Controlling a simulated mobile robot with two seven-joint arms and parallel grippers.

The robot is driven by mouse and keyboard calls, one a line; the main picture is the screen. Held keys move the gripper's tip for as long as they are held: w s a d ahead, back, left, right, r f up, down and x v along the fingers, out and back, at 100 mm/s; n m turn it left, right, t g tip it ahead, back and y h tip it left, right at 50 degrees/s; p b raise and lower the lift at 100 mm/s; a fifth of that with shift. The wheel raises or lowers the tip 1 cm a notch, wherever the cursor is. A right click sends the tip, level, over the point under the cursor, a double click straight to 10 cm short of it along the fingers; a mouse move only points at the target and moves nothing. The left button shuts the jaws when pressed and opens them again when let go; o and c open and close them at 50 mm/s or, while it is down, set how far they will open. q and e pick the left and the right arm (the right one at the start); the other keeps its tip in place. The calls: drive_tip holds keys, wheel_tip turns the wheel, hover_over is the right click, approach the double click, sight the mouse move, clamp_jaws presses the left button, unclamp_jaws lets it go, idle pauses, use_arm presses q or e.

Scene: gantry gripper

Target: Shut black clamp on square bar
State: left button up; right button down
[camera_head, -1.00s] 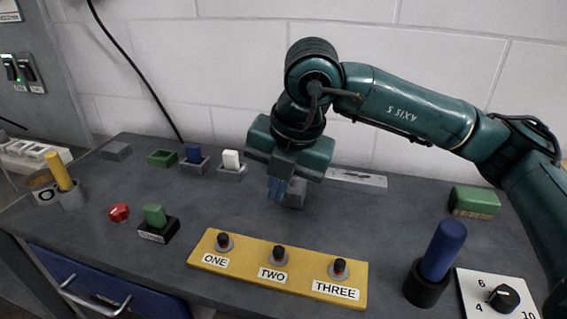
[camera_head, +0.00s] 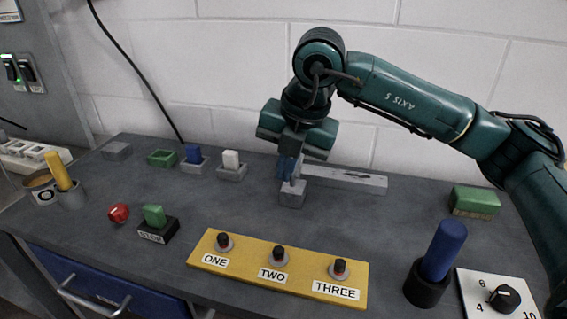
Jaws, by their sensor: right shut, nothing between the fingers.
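A long grey square-sided bar (camera_head: 345,181) lies at the back of the worktop near the wall, with a small dark mark on its top. A grey block (camera_head: 291,196) sits at its left end; I cannot tell whether they are joined. I cannot make out a black clamp; my right gripper hides part of this spot. My right gripper (camera_head: 287,178) points down with its blue fingers shut and empty, just above or beside the block. I cannot tell whether it touches. My left gripper is out of view.
A yellow panel (camera_head: 212,262) with three knobs is in front. A blue cylinder in a black holder (camera_head: 425,285), a dial plate (camera_head: 475,305) and a green block (camera_head: 475,201) are on the right. Small blocks in holders and a red knob (camera_head: 118,213) are left. The middle worktop is clear.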

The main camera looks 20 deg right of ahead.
drive_tip(key=shift+w+d+r, duration=0.1)
drive_tip(key=shift+w+d, duration=0.35)
drive_tip(key=shift+w, duration=0.2)
drive_tip(key=shift+w+d+r, duration=0.1)
drive_tip(key=shift+w+d, duration=0.35)
drive_tip(key=shift+w, duration=0.2)
drive_tip(key=shift+s+a+r+p, duration=0.2)
drive_tip(key=shift+s+r+p, duration=0.15)
drive_tip(key=shift+r, duration=0.15)
drive_tip(key=shift+s+a+r+p, duration=0.2)
drive_tip(key=shift+s+r+p, duration=0.1)
drive_tip(key=shift+r, duration=0.2)
drive_tip(key=shift+r+p, duration=0.4)
drive_tip(key=shift+r, duration=0.15)
drive_tip(key=r+p, duration=0.1)
drive_tip(key=r, duration=0.1)
drive_tip(key=r+p, duration=0.1)
drive_tip(key=r, duration=0.1)
drive_tip(key=r+p, duration=0.1)
drive_tip(key=r, duration=0.1)
drive_tip(key=shift+s+a+p, duration=0.2)
drive_tip(key=shift+s+p, duration=0.05)
drive_tip(key=shift+p, duration=0.05)
drive_tip(key=shift+f, duration=0.15)
drive_tip(key=shift+s, duration=0.1)
